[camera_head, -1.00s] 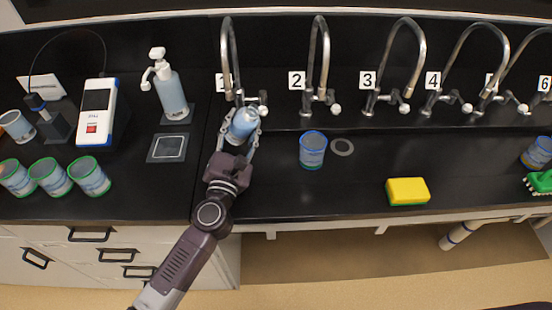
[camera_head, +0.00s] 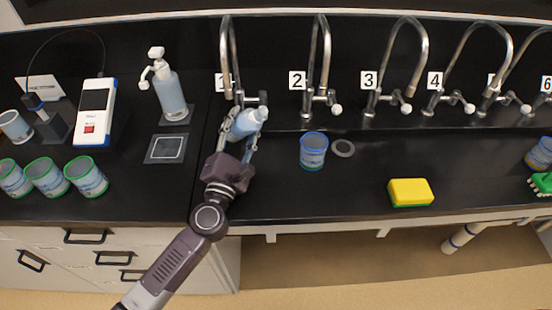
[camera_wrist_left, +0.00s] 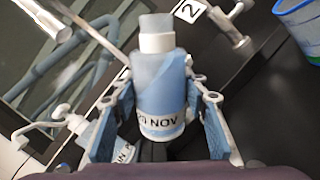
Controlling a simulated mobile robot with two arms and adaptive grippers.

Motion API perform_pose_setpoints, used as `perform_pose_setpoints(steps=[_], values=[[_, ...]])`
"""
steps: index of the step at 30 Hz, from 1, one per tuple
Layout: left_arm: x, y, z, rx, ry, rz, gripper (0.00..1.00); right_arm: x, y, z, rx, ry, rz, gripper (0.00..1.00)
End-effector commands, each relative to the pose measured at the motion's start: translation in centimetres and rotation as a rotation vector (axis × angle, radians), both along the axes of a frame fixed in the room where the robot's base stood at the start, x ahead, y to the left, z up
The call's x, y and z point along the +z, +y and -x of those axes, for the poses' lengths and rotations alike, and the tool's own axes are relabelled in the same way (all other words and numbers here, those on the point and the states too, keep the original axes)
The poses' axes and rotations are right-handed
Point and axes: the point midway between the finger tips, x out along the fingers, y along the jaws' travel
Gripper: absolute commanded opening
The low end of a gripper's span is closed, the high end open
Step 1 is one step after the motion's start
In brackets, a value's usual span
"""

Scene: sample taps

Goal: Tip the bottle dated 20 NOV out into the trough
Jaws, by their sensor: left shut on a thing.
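The bottle (camera_head: 247,122) is pale blue with a lighter cap, and its label reads "NOV" with partly cut digits before it in the left wrist view (camera_wrist_left: 160,85). My left gripper (camera_head: 238,132) is shut on the bottle, with a finger on each side of it. In the head view the bottle tilts, its cap end toward the upper right, near tap 1 (camera_head: 228,60). The black trough (camera_head: 280,180) lies under and around it. My right gripper is not in view.
A blue-rimmed jar (camera_head: 313,150) and a dark ring (camera_head: 343,148) sit right of the gripper. A yellow sponge (camera_head: 410,191) lies farther right. A pump bottle (camera_head: 168,88), a meter (camera_head: 95,108) and several green-rimmed jars (camera_head: 86,177) stand on the left counter.

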Motion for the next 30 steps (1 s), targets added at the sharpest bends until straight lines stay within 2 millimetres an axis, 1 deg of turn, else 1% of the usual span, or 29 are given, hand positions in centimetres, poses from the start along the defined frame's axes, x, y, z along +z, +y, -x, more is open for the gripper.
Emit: perform_pose_setpoints(steps=[6, 15, 30], values=[[0.51, 0.13, -0.06, 0.001, -0.016, -0.028, 0.05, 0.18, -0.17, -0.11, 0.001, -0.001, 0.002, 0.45], [0.60, 0.23, -0.12, 0.000, -0.031, -0.065, 0.05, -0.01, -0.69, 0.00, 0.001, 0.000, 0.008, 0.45], [1.05, 0.46, -0.21, 0.001, -0.057, -0.127, 0.05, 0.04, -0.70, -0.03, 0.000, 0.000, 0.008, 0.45]])
